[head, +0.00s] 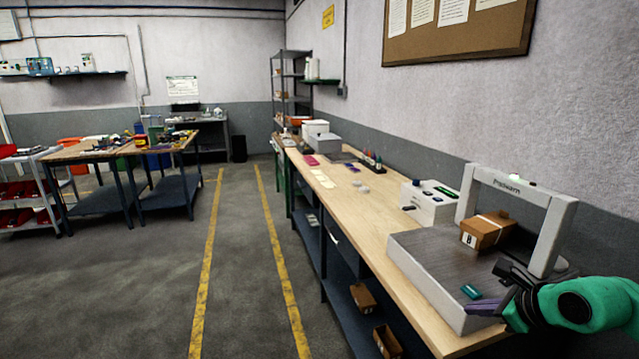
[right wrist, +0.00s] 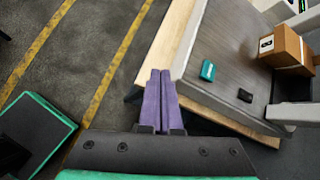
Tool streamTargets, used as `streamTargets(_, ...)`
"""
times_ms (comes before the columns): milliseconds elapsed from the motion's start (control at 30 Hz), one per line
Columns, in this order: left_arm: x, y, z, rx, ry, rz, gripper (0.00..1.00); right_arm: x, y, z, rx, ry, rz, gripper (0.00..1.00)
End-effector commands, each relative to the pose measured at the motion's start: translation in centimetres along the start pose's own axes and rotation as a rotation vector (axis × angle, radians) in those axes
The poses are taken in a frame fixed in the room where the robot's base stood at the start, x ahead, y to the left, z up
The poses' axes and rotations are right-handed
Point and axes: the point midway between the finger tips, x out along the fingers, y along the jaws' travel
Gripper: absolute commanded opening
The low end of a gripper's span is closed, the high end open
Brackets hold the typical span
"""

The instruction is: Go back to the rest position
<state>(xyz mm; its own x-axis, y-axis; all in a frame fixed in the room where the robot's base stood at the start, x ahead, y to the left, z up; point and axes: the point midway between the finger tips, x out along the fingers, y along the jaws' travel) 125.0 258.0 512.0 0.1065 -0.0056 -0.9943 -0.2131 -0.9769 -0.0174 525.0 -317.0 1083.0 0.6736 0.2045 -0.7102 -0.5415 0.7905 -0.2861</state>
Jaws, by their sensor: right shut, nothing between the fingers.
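My right gripper (head: 486,308) comes in from the right in the head view, over the near corner of a grey machine bed on the bench. Its purple fingers (right wrist: 158,100) are shut together and empty in the right wrist view. A teal block (head: 471,291) lies on the bed just beyond the fingers; it also shows in the right wrist view (right wrist: 208,70). A small dark piece (right wrist: 245,95) lies near it. A brown box marked B (head: 486,230) sits farther back on the bed. My left gripper is not in view.
The grey machine (head: 420,250) with an arch (head: 545,225) stands at the near end of the long wooden bench (head: 370,235). A white control box (head: 428,203) is beside it. Cartons (head: 363,298) sit on the lower shelf. The floor between yellow lines (head: 207,265) is clear.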

Motion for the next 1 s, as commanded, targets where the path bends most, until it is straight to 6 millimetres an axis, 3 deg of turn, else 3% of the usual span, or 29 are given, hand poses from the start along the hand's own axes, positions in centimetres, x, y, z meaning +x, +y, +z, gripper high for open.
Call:
streamTargets(267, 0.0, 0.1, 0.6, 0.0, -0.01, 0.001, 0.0, 1.3, 7.8, 8.3, 0.323, -0.399, 0.199, 0.0)
streamTargets(367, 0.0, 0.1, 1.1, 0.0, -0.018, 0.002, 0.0, -0.2, 9.9, 12.7, 0.662, -0.642, 0.312, 0.0)
streamTargets(400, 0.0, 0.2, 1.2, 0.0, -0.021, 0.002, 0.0, -1.1, 9.8, 13.9, 0.852, -0.74, 0.349, 0.0)
streamTargets(467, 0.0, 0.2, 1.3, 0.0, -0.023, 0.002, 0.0, -2.2, 8.5, 14.2, 1.209, -0.872, 0.384, 0.0)
streamTargets(533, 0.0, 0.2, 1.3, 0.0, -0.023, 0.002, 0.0, -2.3, 5.8, 11.2, 1.705, -0.967, 0.357, 0.0)
streamTargets(567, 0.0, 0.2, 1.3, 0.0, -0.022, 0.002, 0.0, -1.8, 5.0, 8.8, 1.925, -0.979, 0.32, 0.0)
streamTargets(600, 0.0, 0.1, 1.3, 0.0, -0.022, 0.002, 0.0, -0.8, 4.6, 5.1, 2.205, -0.965, 0.246, 0.0)
streamTargets(700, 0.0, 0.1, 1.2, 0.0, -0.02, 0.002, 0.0, 1.3, 6.4, -2.7, 2.691, -0.856, 0.035, 0.0)
streamTargets(800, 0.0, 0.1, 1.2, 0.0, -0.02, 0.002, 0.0, 2.4, 9.8, -8.2, 2.999, -0.703, -0.17, 0.0)
streamTargets(833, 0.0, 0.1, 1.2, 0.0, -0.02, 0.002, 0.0, 2.6, 10.9, -9.5, -3.06, 0.652, 0.23, 0.0)
streamTargets(1000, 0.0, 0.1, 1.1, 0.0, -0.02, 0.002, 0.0, 2.6, 17.3, -14.9, -2.81, 0.303, 0.457, 0.0)
